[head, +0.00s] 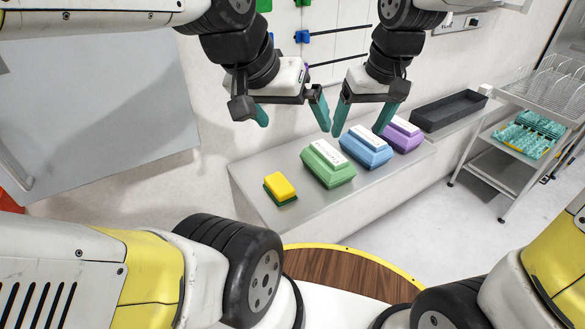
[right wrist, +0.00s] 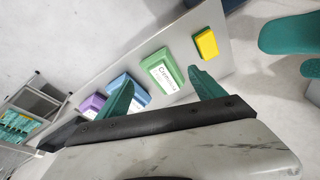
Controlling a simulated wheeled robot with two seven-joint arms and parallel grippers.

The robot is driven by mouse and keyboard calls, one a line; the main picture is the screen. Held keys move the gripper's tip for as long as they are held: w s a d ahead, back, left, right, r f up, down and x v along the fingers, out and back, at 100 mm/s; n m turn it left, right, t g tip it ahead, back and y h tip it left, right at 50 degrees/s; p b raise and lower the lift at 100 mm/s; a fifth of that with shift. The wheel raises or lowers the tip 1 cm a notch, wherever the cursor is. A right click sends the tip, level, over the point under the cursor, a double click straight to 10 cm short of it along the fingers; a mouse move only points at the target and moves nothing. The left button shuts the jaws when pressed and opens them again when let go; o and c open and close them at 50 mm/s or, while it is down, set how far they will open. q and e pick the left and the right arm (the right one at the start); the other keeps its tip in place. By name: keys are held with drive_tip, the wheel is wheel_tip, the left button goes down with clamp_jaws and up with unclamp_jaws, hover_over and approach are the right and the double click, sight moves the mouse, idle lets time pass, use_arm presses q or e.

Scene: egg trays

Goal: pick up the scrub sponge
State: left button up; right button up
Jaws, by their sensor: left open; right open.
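The scrub sponge (head: 280,187), yellow on top with a dark green underside, lies on the near left part of the grey bench in the head view. It also shows in the right wrist view (right wrist: 206,43), up and right of that gripper's fingers. My left gripper (head: 291,113) is open and empty, above and beyond the sponge. My right gripper (head: 363,125) is open and empty, above the green and blue boxes; its teal fingers also show in the right wrist view (right wrist: 165,90). Neither gripper touches the sponge.
A green box (head: 328,166), a blue box (head: 366,150) and a purple box (head: 400,136) stand in a row right of the sponge on the bench (head: 250,190). A black tray (head: 447,110) lies beyond. A metal rack cart (head: 520,140) stands at right. The bench around the sponge is clear.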

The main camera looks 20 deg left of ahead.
drive_tip(key=a+f+n+g+h, duration=0.1)
drive_tip(key=a+f+n, duration=0.2)
drive_tip(key=a+f, duration=0.7)
drive_tip(key=n+g+h, duration=0.1)
hover_over(279, 183)
drive_tip(key=f, duration=0.3)
drive_tip(key=shift+s+d, duration=0.15)
drive_tip(key=shift+s, duration=0.2)
drive_tip(key=f, duration=0.5)
drive_tip(key=w+f, duration=0.1)
drive_tip(key=f, duration=0.1)
drive_tip(key=shift+f, duration=0.4)
drive_tip(key=shift+c, duration=0.5)
drive_tip(key=c, duration=1.4)
drive_tip(key=shift+o, duration=0.2)
drive_tip(key=shift+r, duration=0.15)
